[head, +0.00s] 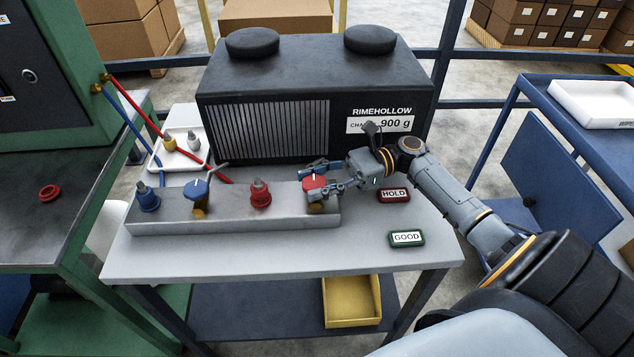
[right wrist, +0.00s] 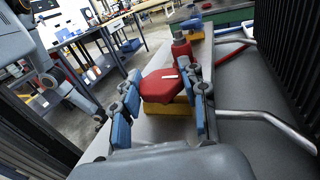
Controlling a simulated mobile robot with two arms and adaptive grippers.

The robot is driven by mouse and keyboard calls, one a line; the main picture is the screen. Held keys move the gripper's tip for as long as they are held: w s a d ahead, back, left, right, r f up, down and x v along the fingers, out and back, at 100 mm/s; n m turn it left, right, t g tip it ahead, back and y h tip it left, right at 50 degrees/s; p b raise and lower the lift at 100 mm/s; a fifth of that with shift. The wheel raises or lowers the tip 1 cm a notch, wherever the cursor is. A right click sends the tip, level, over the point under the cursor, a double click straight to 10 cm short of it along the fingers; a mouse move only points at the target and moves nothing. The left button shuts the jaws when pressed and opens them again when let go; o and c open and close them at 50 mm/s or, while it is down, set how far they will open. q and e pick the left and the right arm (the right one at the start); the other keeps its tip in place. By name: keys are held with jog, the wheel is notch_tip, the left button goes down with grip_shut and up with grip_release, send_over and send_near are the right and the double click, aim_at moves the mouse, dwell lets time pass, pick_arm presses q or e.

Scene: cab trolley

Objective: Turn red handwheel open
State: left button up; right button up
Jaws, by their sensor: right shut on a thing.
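The red handwheel (head: 313,183) sits on a brass-coloured stem at the right end of the grey manifold block (head: 235,222) on the trolley. A white mark shows on its top. My right gripper (head: 318,179) reaches in from the right and is shut on it. In the right wrist view the red handwheel (right wrist: 160,86) lies between the blue finger pads, with the brass-coloured part below it. A blue handwheel (head: 196,188) with a white mark stands at the left on the same block. My left gripper is not in view.
A red fitting (head: 260,194) and a blue fitting (head: 148,200) also stand on the block. The black chiller unit (head: 315,95) is behind it. A red HOLD sign (head: 394,195) and a green GOOD sign (head: 406,238) lie to the right. A white tray (head: 180,150) holds small fittings.

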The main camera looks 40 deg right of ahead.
dwell(0.4)
jog(key=o, duration=1.2)
jog(key=shift+a, duration=0.15)
jog(key=shift+d, duration=0.25)
jog(key=v, duration=1.1)
jog(key=shift+d, duration=0.3)
jog(key=shift+s, duration=0.1)
